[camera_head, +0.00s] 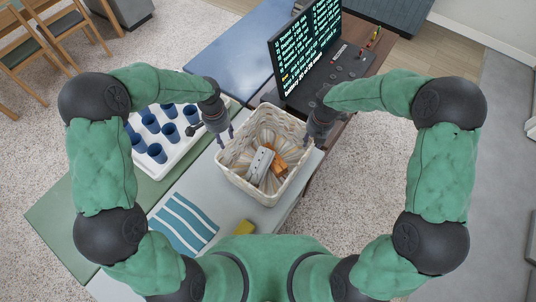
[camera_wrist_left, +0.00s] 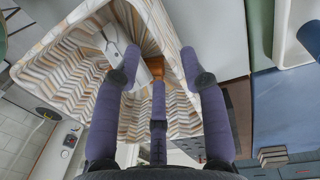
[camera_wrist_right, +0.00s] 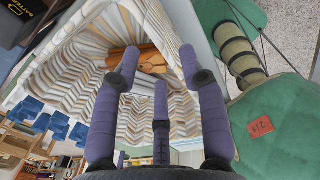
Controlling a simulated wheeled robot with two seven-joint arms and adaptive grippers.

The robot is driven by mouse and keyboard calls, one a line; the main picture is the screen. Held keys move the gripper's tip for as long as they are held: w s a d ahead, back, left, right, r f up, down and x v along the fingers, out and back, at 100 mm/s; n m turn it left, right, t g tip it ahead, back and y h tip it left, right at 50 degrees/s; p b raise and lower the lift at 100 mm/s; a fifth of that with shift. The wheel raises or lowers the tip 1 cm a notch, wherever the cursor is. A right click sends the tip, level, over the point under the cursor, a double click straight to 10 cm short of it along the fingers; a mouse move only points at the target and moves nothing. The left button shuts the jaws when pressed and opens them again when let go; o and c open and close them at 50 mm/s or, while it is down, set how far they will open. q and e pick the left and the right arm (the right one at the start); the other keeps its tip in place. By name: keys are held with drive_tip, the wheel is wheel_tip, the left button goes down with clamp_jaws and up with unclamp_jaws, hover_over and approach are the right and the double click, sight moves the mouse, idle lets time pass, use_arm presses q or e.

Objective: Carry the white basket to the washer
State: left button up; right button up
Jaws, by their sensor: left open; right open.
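The white basket (camera_head: 229,163) stands upright on a light grey table top in front of me, its woven inside patterned white and brown. A white object (camera_head: 260,164) and an orange-brown object (camera_head: 281,164) lie in it. My left gripper (camera_head: 224,136) is open at the basket's left rim; the rim also shows in the left wrist view (camera_wrist_left: 172,40). My right gripper (camera_head: 316,138) is open at the right rim; the basket (camera_wrist_right: 85,40) fills much of the right wrist view. I cannot tell whether either gripper touches the basket. No washer can be made out.
A white tray (camera_head: 178,151) with several blue cups stands left of the basket. A monitor (camera_head: 306,50) with a control panel (camera_head: 345,66) stands behind it. A striped blue cloth (camera_head: 183,222) and a yellow block (camera_head: 244,228) lie nearer me. Carpet is open at right.

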sight(229, 152)
use_arm(q)
drive_tip(key=f, duration=1.1)
drive_tip(key=shift+s+d, duration=0.2)
drive_tip(key=shift+d, duration=0.1)
use_arm(e)
drive_tip(key=f, duration=1.1)
drive_tip(key=shift+w+a, duration=0.3)
drive_tip(key=shift+r, duration=0.1)
use_arm(q)
drive_tip(key=shift+r, duration=0.1)
clamp_jaws()
use_arm(e)
clamp_jaws()
